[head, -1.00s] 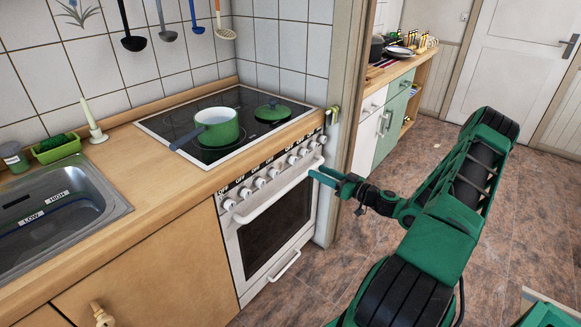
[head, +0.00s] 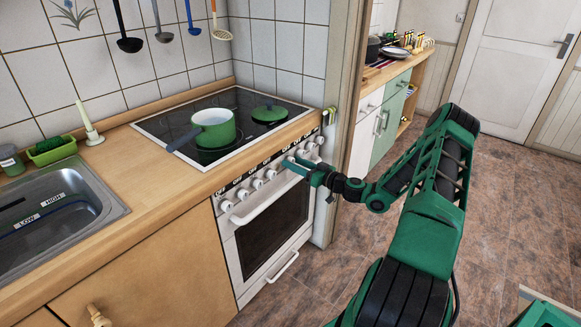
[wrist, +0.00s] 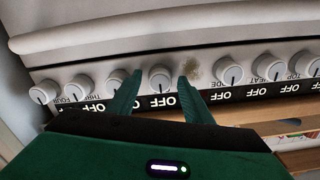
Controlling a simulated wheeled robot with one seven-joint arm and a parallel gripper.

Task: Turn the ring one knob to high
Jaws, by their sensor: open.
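The stove's control panel carries a row of white knobs along its front. In the wrist view, one knob (wrist: 161,77) sits between the two green fingers of my open gripper (wrist: 160,80), apparently the ring one knob; its name label is hidden. The fingers straddle it, with no clear contact visible. A neighbouring knob (wrist: 117,80) lies close outside the left finger, and another (wrist: 229,70) lies farther off to the right. In the head view, my gripper (head: 291,163) reaches the right half of the knob row, and its fingers partly cover the knobs there.
The white oven handle (head: 270,199) runs just below the knobs. A green pot (head: 215,130) and a green lid (head: 269,113) stand on the black cooktop (head: 180,122). A wooden post (head: 343,100) rises right of the stove. The floor in front is clear.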

